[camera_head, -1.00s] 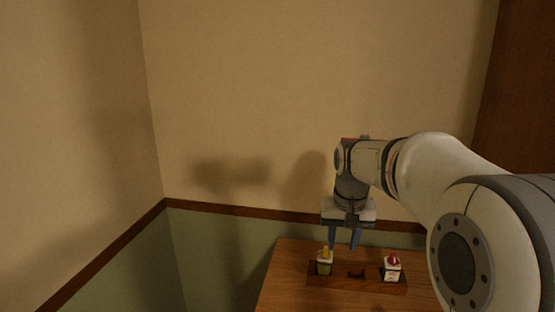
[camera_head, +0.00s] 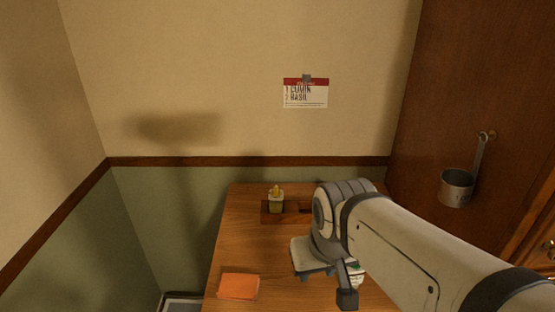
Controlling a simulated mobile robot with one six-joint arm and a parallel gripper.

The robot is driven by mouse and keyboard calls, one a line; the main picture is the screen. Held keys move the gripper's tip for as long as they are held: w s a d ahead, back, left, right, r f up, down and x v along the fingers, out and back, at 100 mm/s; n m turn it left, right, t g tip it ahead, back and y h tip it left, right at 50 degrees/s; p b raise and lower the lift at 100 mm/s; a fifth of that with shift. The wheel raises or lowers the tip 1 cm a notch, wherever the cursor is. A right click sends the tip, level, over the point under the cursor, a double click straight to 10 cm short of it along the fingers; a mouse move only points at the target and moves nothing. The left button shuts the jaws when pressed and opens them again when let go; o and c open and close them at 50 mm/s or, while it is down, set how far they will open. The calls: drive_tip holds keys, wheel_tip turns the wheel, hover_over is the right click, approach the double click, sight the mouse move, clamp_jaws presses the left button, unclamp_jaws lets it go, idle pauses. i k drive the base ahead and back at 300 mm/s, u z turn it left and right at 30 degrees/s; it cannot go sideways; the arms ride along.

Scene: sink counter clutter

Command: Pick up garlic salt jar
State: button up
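My gripper (camera_head: 318,276) is over the wooden table, right of the orange block, pointing down. Its fingers are mostly hidden, so I cannot tell if it is open or shut. A small pale jar-like thing with a green mark (camera_head: 357,274) shows just right of the gripper, partly hidden by my arm. I cannot tell if it is held. A jar with a yellow cap (camera_head: 276,199) stands upright in the left slot of the wooden rack (camera_head: 266,217). My arm hides the rack's right part. No label reading garlic salt is legible.
A flat orange block (camera_head: 238,286) lies on the table (camera_head: 247,248) at front left. A wall card (camera_head: 306,94) reads roughly "1 cumin, 2 basil". A metal cup (camera_head: 457,187) hangs on the brown panel at right.

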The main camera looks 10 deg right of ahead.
sight(356, 276)
drive_tip(key=k, duration=1.05)
drive_tip(key=z, duration=0.2)
drive_tip(key=i, duration=0.4)
drive_tip(key=z, duration=0.2)
